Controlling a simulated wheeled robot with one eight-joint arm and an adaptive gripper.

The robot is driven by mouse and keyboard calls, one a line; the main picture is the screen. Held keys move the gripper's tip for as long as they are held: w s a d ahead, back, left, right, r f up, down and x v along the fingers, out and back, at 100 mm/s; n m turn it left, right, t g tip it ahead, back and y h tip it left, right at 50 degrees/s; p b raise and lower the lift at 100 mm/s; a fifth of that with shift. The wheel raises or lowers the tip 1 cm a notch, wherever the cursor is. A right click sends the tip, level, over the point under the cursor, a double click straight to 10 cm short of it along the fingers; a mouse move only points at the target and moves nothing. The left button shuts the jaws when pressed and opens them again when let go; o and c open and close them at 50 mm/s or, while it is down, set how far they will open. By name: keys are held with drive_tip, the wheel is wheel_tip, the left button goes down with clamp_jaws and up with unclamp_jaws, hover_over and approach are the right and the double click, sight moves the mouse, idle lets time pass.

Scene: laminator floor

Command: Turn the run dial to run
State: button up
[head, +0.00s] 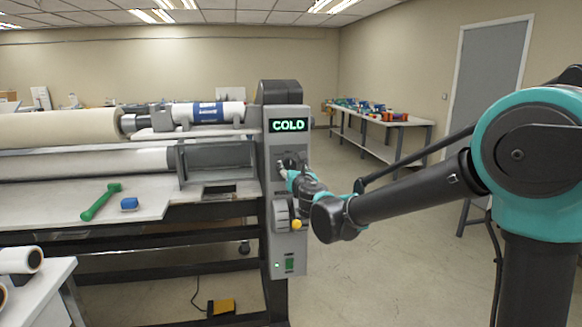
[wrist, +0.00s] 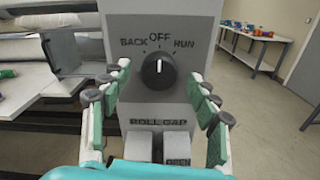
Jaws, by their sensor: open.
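The run dial (wrist: 158,72) is a round black knob on the grey control panel (wrist: 196,42) in the wrist view. Its white pointer line points straight up at OFF, with BACK marked to the left and RUN to the right. My gripper (wrist: 160,74) is open, with its fingertips spread to the left and right of the dial and a visible gap on each side. Nothing is held. In the head view my gripper (head: 286,174) is at the front of the panel and mostly hides the dial.
The display (head: 288,125) above reads COLD. Below the dial are ROLL GAP and OPEN labels with light grey blocks (wrist: 175,147). A grey handwheel with a yellow knob (head: 296,223) sits lower.

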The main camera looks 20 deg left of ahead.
sight(290, 165)
drive_tip(key=shift+x, duration=1.25)
drive_tip(key=shift+c, duration=0.5)
drive_tip(key=c, duration=1.1)
drive_tip(key=shift+o, duration=0.2)
